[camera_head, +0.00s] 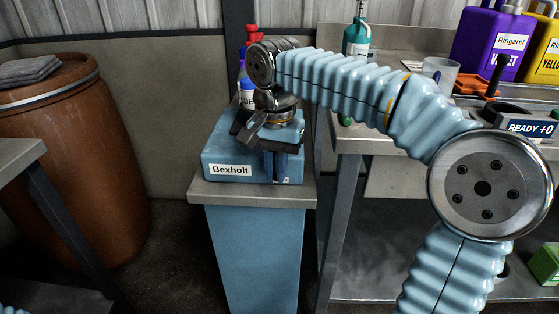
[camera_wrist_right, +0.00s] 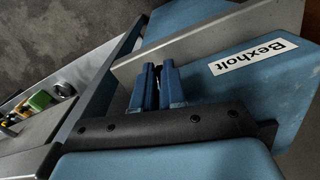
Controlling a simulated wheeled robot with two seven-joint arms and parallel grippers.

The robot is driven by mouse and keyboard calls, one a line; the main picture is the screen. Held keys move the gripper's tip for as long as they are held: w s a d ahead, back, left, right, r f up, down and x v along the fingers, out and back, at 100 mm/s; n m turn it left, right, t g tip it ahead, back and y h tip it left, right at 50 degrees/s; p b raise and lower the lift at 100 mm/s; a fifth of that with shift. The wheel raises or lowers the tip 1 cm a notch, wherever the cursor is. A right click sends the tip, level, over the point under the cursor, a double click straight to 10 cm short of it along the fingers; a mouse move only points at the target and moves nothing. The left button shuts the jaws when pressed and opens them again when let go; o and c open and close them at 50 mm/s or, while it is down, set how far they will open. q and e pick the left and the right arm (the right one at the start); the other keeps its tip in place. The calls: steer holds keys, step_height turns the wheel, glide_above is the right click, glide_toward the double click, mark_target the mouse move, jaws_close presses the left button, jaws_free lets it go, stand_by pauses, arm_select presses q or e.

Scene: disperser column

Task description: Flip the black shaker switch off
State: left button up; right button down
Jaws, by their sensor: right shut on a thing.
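The shaker is a blue box labelled Bexholt (camera_head: 225,167) on a blue pedestal with a grey top. It also shows in the right wrist view (camera_wrist_right: 228,92). My right gripper (camera_head: 283,178) reaches down at the shaker's front right corner. Its two blue fingers (camera_wrist_right: 158,68) are close together in the right wrist view, with a small dark part between their tips. That part looks like the black switch, but the fingers hide most of it, so I cannot tell its position. My left gripper is out of view.
A bottle with a red cap (camera_head: 252,33) stands behind my right wrist, at the shaker. A rusty brown drum (camera_head: 75,170) is at the left. A metal bench (camera_head: 345,140) with a teal bottle (camera_head: 357,40) and purple jug (camera_head: 488,45) is at the right.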

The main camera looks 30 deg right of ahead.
steer(key=shift+w+a+r+m+p, duration=0.15)
steer(key=shift+m+p, duration=0.1)
steer(key=shift+m, duration=0.25)
steer(key=shift+w+f+m+p, duration=0.1)
steer(key=shift+m+p, duration=0.1)
steer(key=shift+m, duration=0.3)
steer(key=c, duration=1.5)
jaws_free()
steer(key=shift+r, duration=0.1)
step_height(320, 180, up, 14)
steer(key=shift+f+p, duration=0.2)
steer(key=shift+p, duration=0.6)
